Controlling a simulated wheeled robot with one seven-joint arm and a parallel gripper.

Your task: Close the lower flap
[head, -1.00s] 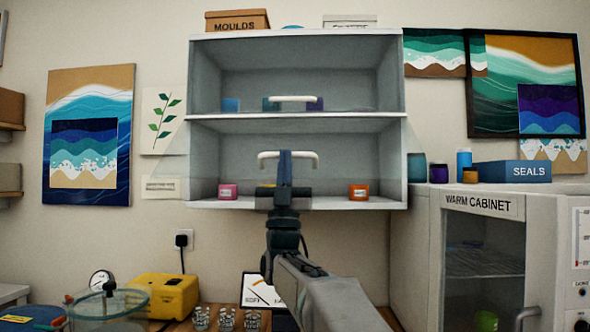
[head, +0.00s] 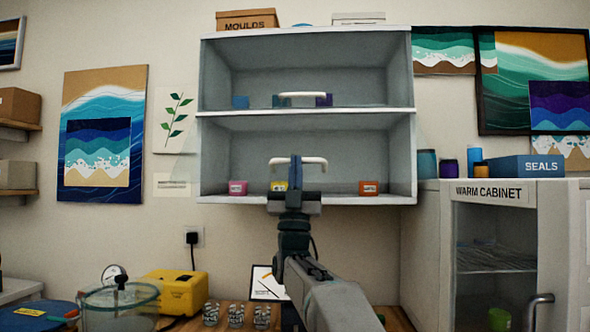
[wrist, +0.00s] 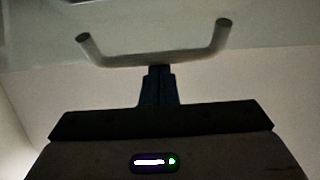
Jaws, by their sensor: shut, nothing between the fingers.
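The lower flap is clear and hard to see; its white bar handle (head: 312,161) shows in front of the lower compartment of the wall cabinet (head: 307,121). The flap appears to stand partly open, tilted outward from its top edge, its handle well above the cabinet's bottom edge. In the wrist view the handle (wrist: 150,59) crosses the upper middle, with the pale flap surface behind it. My gripper (head: 296,158) is shut and empty, its fingertips at the middle of the handle. In the wrist view the fingertips (wrist: 159,70) meet or nearly meet the bar; contact is unclear.
The upper flap's handle (head: 302,95) sits low on the upper compartment. Pink (head: 238,188), yellow (head: 279,186) and orange (head: 369,187) jars stand on the lower shelf. The warm cabinet (head: 490,192) is at right. A yellow device (head: 178,292) and glass cups stand on the bench below.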

